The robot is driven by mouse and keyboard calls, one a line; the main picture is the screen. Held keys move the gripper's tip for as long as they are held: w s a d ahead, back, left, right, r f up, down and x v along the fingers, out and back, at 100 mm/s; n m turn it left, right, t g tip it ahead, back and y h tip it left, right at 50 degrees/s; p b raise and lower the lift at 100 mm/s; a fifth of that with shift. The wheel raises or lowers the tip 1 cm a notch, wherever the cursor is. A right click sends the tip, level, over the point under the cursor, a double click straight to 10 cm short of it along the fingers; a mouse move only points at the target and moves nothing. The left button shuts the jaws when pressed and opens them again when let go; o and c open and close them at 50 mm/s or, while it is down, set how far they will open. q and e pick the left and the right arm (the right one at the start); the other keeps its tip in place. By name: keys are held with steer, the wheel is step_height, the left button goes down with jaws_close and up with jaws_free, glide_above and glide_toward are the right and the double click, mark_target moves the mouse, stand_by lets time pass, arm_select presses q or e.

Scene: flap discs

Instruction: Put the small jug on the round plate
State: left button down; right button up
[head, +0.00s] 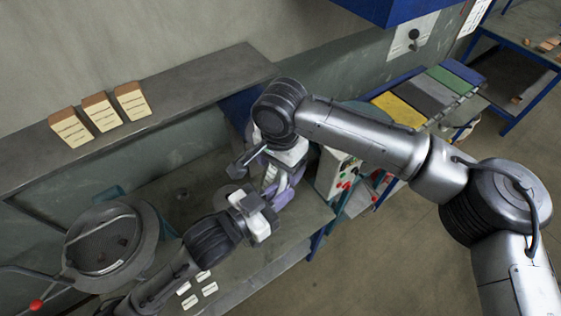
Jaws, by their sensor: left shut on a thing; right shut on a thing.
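My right gripper (288,160) reaches down over the bench and is shut on a lavender thing (287,195), which may be the small jug. My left gripper (262,212) is just below it in the picture, close against the same lavender thing, and is shut. The grippers hide most of that thing, so its shape and contact points are hard to tell.
A round machine (108,244) with a red-knobbed lever stands on the bench at left. Three labelled tan blocks (101,112) stand on the back ledge. A white control box (335,174) with coloured buttons is right of the grippers. White cards (190,301) lie in front.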

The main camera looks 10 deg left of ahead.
arm_select(q)
steer(key=c, duration=1.1)
jaws_free()
steer(key=shift+f, duration=0.25)
steer(key=shift+s, duration=0.1)
